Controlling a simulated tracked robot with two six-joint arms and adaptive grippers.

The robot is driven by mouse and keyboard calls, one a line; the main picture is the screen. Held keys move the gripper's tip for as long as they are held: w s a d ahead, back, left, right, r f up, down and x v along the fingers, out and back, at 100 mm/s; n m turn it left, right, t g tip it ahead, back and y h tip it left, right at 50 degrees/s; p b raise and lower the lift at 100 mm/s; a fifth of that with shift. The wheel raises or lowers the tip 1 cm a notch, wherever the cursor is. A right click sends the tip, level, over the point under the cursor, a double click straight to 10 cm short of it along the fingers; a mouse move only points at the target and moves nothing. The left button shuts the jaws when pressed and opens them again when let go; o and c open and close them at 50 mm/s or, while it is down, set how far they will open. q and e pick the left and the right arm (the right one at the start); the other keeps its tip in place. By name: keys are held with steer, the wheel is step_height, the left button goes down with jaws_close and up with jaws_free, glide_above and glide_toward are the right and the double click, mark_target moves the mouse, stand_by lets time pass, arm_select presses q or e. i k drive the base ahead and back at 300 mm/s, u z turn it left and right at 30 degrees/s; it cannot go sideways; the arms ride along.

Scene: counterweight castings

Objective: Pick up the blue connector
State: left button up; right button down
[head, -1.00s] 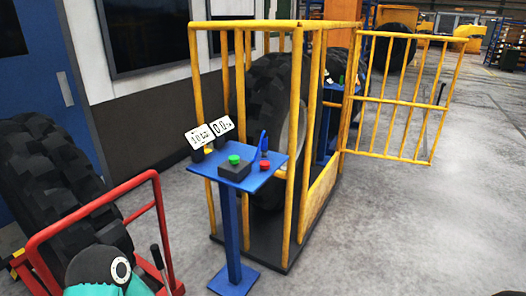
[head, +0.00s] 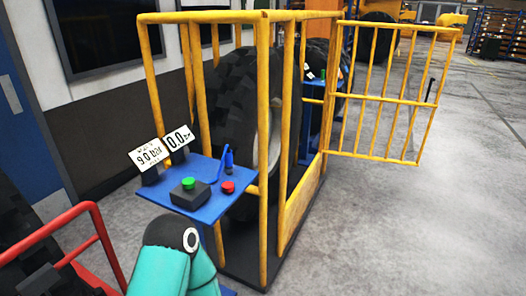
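A small upright blue piece, which looks like the blue connector (head: 228,158), is at the back right of a blue stand's top (head: 205,203). It is behind a red button (head: 228,187) and close to the yellow cage post. It is too small to make out its shape well. A teal and black link of my arm shows at the bottom, in front of the stand. Neither of my grippers is in view.
On the stand are a black box with a green button (head: 188,183) and two display plates (head: 145,156). A yellow cage (head: 265,140) around a large tyre (head: 238,130) stands behind, its gate (head: 385,90) open. A red rail (head: 60,235) is at left. Floor at right is clear.

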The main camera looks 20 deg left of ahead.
mark_target(228, 163)
steer(key=u, duration=0.1)
steer(key=i, duration=0.9)
steer(key=u, duration=0.6)
